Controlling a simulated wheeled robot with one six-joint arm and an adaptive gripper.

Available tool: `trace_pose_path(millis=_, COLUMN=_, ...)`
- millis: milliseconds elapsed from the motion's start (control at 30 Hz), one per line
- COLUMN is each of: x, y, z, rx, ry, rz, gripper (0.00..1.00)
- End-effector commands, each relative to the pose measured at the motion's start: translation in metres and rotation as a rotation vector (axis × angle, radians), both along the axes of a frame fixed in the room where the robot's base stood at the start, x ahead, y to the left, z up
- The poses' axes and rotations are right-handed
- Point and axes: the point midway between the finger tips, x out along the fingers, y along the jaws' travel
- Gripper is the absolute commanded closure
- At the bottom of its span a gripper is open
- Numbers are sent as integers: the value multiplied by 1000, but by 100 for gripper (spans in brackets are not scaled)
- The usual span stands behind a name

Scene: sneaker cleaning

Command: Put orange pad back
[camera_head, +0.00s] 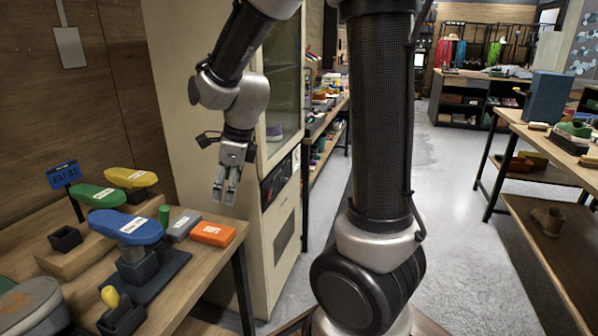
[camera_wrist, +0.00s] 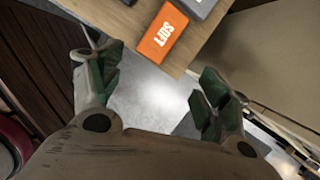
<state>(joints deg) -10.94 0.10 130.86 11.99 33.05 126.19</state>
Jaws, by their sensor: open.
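The orange pad (camera_head: 213,234) lies flat near the right edge of the wooden table (camera_head: 222,257) in the head view. It also shows at the top of the wrist view (camera_wrist: 167,34), with white lettering on it. A grey pad (camera_head: 182,227) lies just to its left. My gripper (camera_head: 225,196) is above and a little behind the orange pad in the head view, pointing down. In the wrist view its two fingers (camera_wrist: 152,88) are spread wide with nothing between them. They are over the floor beyond the table edge, apart from the pad.
A blue insole-shaped piece (camera_head: 125,227) stands on a dark stand left of the pads, with a green one (camera_head: 96,196) and a yellow one (camera_head: 131,178) behind. A small green cylinder (camera_head: 164,214) stands beside the grey pad. A beige cabinet (camera_head: 190,150) rises close behind my gripper.

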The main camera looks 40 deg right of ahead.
Motion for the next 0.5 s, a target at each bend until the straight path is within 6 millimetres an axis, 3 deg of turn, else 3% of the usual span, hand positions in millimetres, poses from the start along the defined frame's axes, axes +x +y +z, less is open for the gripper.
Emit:
trace_pose_path(millis=33, x=-13, y=-11, z=17, rx=-43, ry=-43, rz=136, gripper=24)
trace_pose_path(millis=200, x=-73, y=-47, z=63, rx=-266, ry=-168, rz=753, gripper=24)
trace_pose_path(millis=300, x=-112, y=-66, z=81, rx=-411, ry=-221, rz=1116, gripper=24)
trace_pose_path(millis=500, x=-177, y=-94, z=97, rx=-654, ry=-257, rz=1720, gripper=24)
